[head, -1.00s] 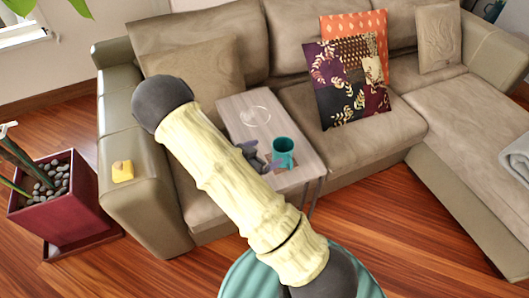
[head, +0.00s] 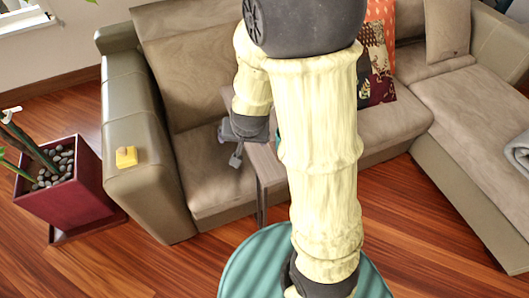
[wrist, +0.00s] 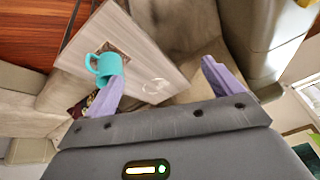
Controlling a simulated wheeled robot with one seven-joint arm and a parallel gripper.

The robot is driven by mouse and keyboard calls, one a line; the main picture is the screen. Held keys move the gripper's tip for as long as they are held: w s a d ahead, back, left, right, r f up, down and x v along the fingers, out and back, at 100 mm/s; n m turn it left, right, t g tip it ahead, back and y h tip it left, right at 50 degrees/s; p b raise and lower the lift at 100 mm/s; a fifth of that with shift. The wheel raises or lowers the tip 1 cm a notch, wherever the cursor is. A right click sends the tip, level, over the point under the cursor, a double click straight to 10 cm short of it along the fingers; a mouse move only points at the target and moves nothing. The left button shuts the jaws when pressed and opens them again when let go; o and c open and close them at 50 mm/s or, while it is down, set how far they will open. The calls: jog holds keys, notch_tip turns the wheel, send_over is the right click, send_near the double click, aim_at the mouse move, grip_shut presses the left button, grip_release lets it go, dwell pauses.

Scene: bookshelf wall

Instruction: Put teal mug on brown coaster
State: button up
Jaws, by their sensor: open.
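The teal mug (wrist: 103,67) appears upright on the side table (wrist: 160,62) in the wrist view, its handle toward the left. The brown coaster (wrist: 122,48), a dark patterned square, shows at the mug's base; the mug appears to stand on it and covers part of it. In the head view my arm hides nearly all of the mug and the coaster. My gripper (wrist: 163,71) is open and empty, with the table between its spread fingers. The left finger overlaps the mug's edge in the picture; contact cannot be told. The gripper also shows in the head view (head: 238,157), above the sofa seat.
A pale ring-shaped outline (wrist: 156,87) lies on the tabletop. The sofa (head: 205,190) surrounds the table, with patterned cushions (head: 376,65) on the right. A yellow object (head: 126,156) sits on the armrest. A red planter (head: 64,195) stands at left. Wooden floor is open in front.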

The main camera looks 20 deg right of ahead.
jog(key=s+d+r+n+g, duration=0.2)
jog(key=s+r+n, duration=0.2)
jog(key=s, duration=0.5)
jog(key=shift+s+d+r, duration=0.2)
jog(key=shift+s+d, duration=0.1)
jog(key=shift+s, duration=0.1)
